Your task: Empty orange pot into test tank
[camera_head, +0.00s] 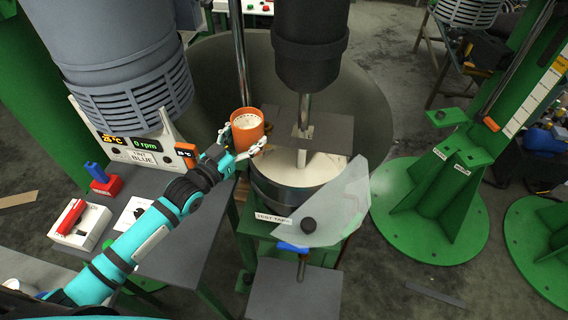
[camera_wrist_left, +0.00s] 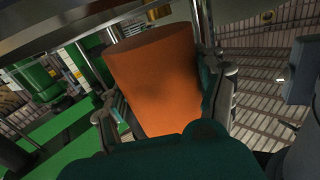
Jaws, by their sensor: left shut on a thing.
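The orange pot (camera_head: 247,131) is held by my left gripper (camera_head: 243,143), which comes in from the left in the head view. Pale contents show inside the pot's top, and it looks roughly upright. In the left wrist view the pot (camera_wrist_left: 155,80) fills the space between the fingers of my left gripper (camera_wrist_left: 165,95). The test tank (camera_head: 283,195) is a dark round vessel just right of the pot, holding pale material. A translucent lid (camera_head: 335,212) hangs off its front right side. My right gripper does not show.
A plate (camera_head: 312,132) and a vertical shaft under a black motor housing (camera_head: 310,50) stand over the tank. A grey metal pole (camera_head: 238,60) rises behind the pot. A table (camera_head: 190,245) with a control box (camera_head: 140,150) and switches lies to the left.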

